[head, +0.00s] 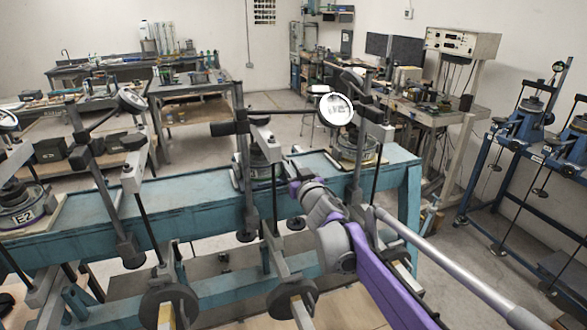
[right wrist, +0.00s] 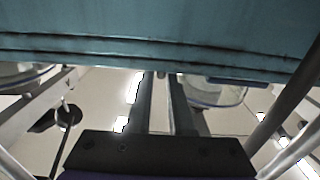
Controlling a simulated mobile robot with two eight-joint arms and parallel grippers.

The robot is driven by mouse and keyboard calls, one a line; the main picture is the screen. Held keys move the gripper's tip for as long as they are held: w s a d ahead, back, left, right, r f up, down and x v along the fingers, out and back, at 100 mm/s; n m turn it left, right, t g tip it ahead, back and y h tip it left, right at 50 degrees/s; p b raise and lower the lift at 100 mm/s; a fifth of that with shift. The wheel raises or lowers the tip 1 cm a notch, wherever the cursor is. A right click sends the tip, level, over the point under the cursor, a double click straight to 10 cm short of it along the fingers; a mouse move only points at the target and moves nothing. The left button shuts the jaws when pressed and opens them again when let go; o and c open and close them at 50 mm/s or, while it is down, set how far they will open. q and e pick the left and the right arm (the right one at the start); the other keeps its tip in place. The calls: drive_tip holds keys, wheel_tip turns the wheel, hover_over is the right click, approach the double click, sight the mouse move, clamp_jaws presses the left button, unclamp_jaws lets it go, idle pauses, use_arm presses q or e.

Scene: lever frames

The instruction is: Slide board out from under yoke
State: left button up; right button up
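A pale board (head: 330,160) shows as a thin edge under the round cell (head: 357,150) on the right part of the teal bench. The upright metal frame (head: 357,165) around that cell looks like the yoke. My right arm crosses in front and hides part of the board and bench. My right gripper (head: 290,170) is in front of the bench, left of the cell; its fingertips are hard to make out there. In the right wrist view my right gripper (right wrist: 162,78) has its two dark fingers apart, close to a teal surface. No board shows between them. My left gripper is not in view.
The teal bench (head: 85,238) carries several lever frames with rods and round weights (head: 168,305) hanging in front. A dial gauge (head: 336,109) stands above the right cell. Another cell labelled E2 (head: 25,215) is at far left.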

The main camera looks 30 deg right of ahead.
clamp_jaws()
idle(1.4)
